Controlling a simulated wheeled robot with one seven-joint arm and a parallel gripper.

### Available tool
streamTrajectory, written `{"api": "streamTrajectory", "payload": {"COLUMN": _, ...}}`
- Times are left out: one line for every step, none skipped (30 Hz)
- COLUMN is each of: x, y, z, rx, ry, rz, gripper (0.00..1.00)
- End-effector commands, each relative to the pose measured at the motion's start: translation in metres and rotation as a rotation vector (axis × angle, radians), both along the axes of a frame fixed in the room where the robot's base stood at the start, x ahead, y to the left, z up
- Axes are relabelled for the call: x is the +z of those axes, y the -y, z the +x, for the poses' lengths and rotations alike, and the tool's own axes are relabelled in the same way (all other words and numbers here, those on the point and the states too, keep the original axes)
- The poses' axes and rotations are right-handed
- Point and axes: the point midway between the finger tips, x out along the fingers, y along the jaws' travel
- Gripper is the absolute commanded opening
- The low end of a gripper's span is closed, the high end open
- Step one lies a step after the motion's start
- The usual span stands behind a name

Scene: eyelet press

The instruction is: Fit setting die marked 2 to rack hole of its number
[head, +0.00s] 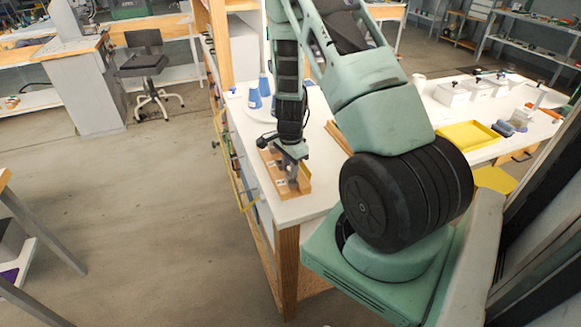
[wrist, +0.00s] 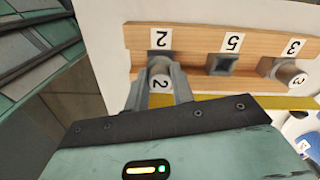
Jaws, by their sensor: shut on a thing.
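The setting die marked 2 (wrist: 160,82) is a grey round piece with a white number label on its end. My gripper (wrist: 161,72) is shut on it, one finger on each side. The wooden rack (wrist: 200,42) carries labels 2, 5 and 3 in the wrist view. The die is at the rack place under label 2 (wrist: 160,39). The die and fingers hide that hole, so I cannot tell how deep the die sits. In the head view my gripper (head: 291,166) is over the rack (head: 304,187), and the die is too small to make out.
The square hole under label 5 (wrist: 223,64) is empty. Another die, marked 3 (wrist: 288,72), sits at the place under label 3. Blue bottles (head: 255,97) stand farther back on the white bench (head: 311,206). A yellow tray (head: 467,135) lies to the right.

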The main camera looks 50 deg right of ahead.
Motion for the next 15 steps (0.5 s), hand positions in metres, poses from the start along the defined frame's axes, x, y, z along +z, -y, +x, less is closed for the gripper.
{"api": "streamTrajectory", "payload": {"x": -0.0018, "y": 0.0000, "z": 0.0001, "rx": 0.000, "ry": 0.000, "rz": 0.000, "gripper": 0.00}}
{"api": "streamTrajectory", "payload": {"x": -0.0024, "y": 0.0001, "z": 0.0001, "rx": 0.000, "ry": 0.000, "rz": 0.000, "gripper": 0.00}}
{"api": "streamTrajectory", "payload": {"x": -0.0032, "y": 0.0000, "z": 0.0001, "rx": 0.000, "ry": 0.000, "rz": 0.000, "gripper": 0.00}}
{"api": "streamTrajectory", "payload": {"x": -0.0037, "y": 0.0000, "z": 0.0001, "rx": 0.000, "ry": 0.000, "rz": 0.000, "gripper": 0.00}}
{"api": "streamTrajectory", "payload": {"x": -0.0043, "y": 0.0000, "z": 0.0001, "rx": 0.000, "ry": 0.000, "rz": 0.000, "gripper": 0.00}}
{"api": "streamTrajectory", "payload": {"x": -0.0051, "y": 0.0000, "z": 0.0001, "rx": 0.000, "ry": 0.000, "rz": 0.000, "gripper": 0.00}}
{"api": "streamTrajectory", "payload": {"x": -0.0057, "y": 0.0000, "z": 0.0001, "rx": 0.000, "ry": 0.000, "rz": 0.000, "gripper": 0.00}}
{"api": "streamTrajectory", "payload": {"x": -0.0062, "y": 0.0000, "z": 0.0001, "rx": 0.000, "ry": 0.000, "rz": 0.000, "gripper": 0.00}}
{"api": "streamTrajectory", "payload": {"x": -0.0070, "y": 0.0000, "z": 0.0001, "rx": 0.000, "ry": 0.000, "rz": 0.000, "gripper": 0.00}}
{"api": "streamTrajectory", "payload": {"x": -0.0076, "y": 0.0000, "z": 0.0001, "rx": 0.000, "ry": 0.000, "rz": 0.000, "gripper": 0.00}}
{"api": "streamTrajectory", "payload": {"x": -0.0082, "y": 0.0000, "z": 0.0001, "rx": 0.000, "ry": 0.000, "rz": 0.000, "gripper": 0.00}}
{"api": "streamTrajectory", "payload": {"x": -0.0089, "y": 0.0000, "z": 0.0001, "rx": 0.000, "ry": 0.000, "rz": 0.000, "gripper": 0.00}}
{"api": "streamTrajectory", "payload": {"x": -0.0095, "y": 0.0000, "z": 0.0001, "rx": 0.000, "ry": 0.000, "rz": 0.000, "gripper": 0.00}}
{"api": "streamTrajectory", "payload": {"x": -0.0101, "y": 0.0000, "z": 0.0001, "rx": 0.000, "ry": 0.000, "rz": 0.000, "gripper": 0.00}}
{"api": "streamTrajectory", "payload": {"x": -0.0108, "y": 0.0000, "z": 0.0001, "rx": 0.000, "ry": 0.000, "rz": 0.000, "gripper": 0.00}}
